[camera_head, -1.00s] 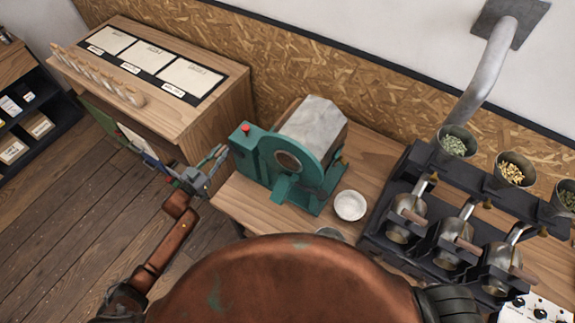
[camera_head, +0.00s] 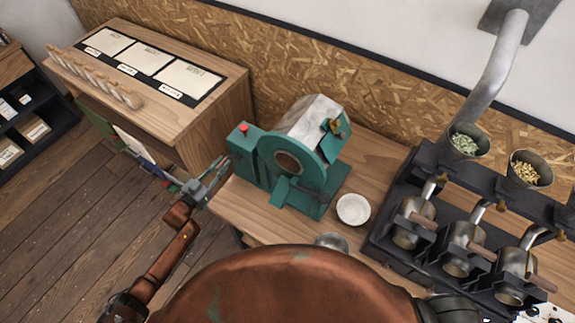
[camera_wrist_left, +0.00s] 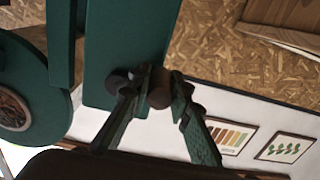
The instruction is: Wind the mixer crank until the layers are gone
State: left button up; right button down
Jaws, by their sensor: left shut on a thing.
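The mixer (camera_head: 278,170) is a teal machine with a grey metal drum (camera_head: 306,118) on the wooden bench. A teal hatch with a brass fitting (camera_head: 336,128) shows on the drum's right side. Its round front opening (camera_head: 288,161) looks dark, and I cannot make out any layers. My left gripper (camera_head: 222,168) is at the mixer's left side. In the left wrist view its fingers (camera_wrist_left: 165,88) are closed around a dark brown crank handle (camera_wrist_left: 159,95), in front of a teal panel (camera_wrist_left: 125,45). In the head view the crank is too small to tell apart. My right gripper is not in view.
A white bowl (camera_head: 353,209) stands right of the mixer, with a metal bowl (camera_head: 331,241) nearer. A black rack of small roasters (camera_head: 385,222) fills the right. A wooden cabinet (camera_head: 215,110) with cards stands left. Open floor (camera_head: 75,235) lies at lower left.

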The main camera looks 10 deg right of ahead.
pick_arm(q)
jog(key=shift+s+d+f+b, duration=0.3)
jog(key=shift+s+d+f, duration=0.4)
jog(key=shift+d+f, duration=0.3)
jog(key=shift+s+d+f+p, duration=0.2)
jog(key=shift+s+d, duration=0.25)
jog(key=shift+d, duration=0.15)
jog(key=shift+s+d+f+p, duration=0.1)
jog(key=shift+s+d+p, duration=0.05)
jog(key=shift+s+d, duration=0.4)
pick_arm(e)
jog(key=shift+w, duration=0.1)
pick_arm(q)
jog(key=shift+w, duration=0.1)
